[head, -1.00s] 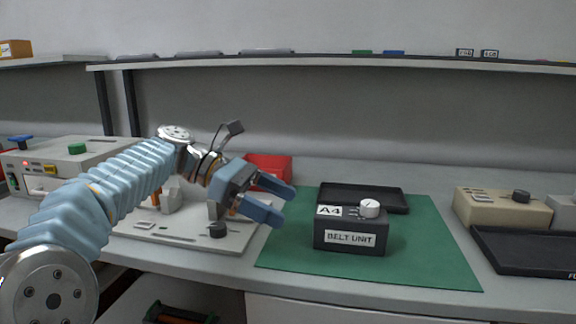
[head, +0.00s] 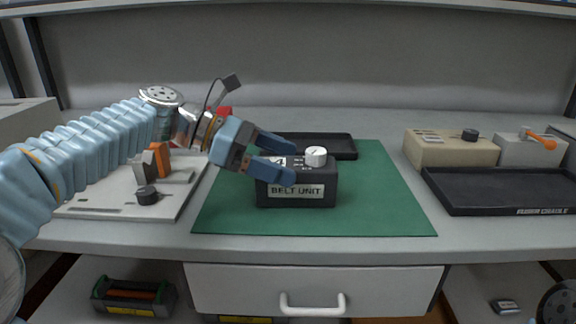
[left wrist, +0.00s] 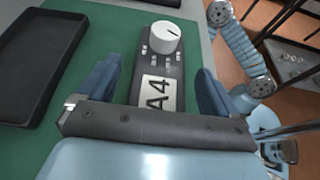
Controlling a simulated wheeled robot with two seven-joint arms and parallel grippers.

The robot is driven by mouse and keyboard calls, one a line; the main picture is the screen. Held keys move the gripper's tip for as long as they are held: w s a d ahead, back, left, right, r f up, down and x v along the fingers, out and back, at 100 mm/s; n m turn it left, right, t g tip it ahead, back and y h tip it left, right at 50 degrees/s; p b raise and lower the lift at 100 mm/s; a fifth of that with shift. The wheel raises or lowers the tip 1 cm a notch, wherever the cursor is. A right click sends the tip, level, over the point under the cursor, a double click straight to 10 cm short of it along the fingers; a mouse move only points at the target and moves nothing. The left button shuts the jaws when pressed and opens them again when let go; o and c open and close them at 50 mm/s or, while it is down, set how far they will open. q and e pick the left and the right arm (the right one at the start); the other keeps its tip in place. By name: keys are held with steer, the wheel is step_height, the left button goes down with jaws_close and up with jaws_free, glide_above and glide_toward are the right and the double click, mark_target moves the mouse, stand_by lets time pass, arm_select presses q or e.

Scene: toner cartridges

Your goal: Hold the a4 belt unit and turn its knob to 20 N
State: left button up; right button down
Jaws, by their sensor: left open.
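The A4 belt unit (head: 297,194) is a black box with a "BELT UNIT" label, standing on the green mat (head: 380,213). Its white knob (head: 316,156) sits on top toward the right end. My left gripper (head: 292,161) is open at the unit's left end, with one finger in front and one behind. In the left wrist view the unit (left wrist: 160,75) lies between the two spread fingers (left wrist: 158,90), with the knob (left wrist: 165,37) beyond them and its dark pointer line visible. I cannot read the scale marks.
A black tray (head: 343,146) lies behind the unit, also in the left wrist view (left wrist: 38,62). A beige box (head: 450,150) and another black tray (head: 500,205) stand to the right. A pale plate with fixtures (head: 110,207) lies left. The mat's front right is clear.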

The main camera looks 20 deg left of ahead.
arm_select(q)
steer(key=shift+x, duration=0.95)
steer(key=shift+c, duration=0.2)
